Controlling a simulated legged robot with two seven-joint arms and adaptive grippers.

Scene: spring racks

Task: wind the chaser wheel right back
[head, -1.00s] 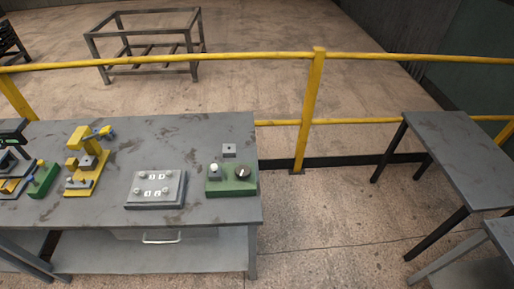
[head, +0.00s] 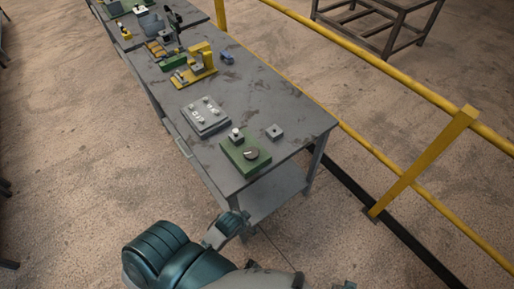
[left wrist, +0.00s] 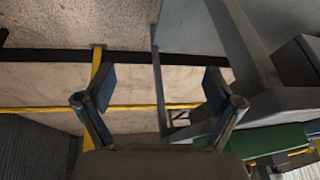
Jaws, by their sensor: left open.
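No part is plainly labelled as the chaser wheel; this knob is the most wheel-like thing in view. My left gripper (left wrist: 160,95) is open and empty in the left wrist view, its two fingers spread wide. A teal arm of mine (head: 165,255) shows at the bottom of the head view, short of the bench. My right gripper is not in view.
A yellow railing (head: 420,165) runs behind; open floor lies left.

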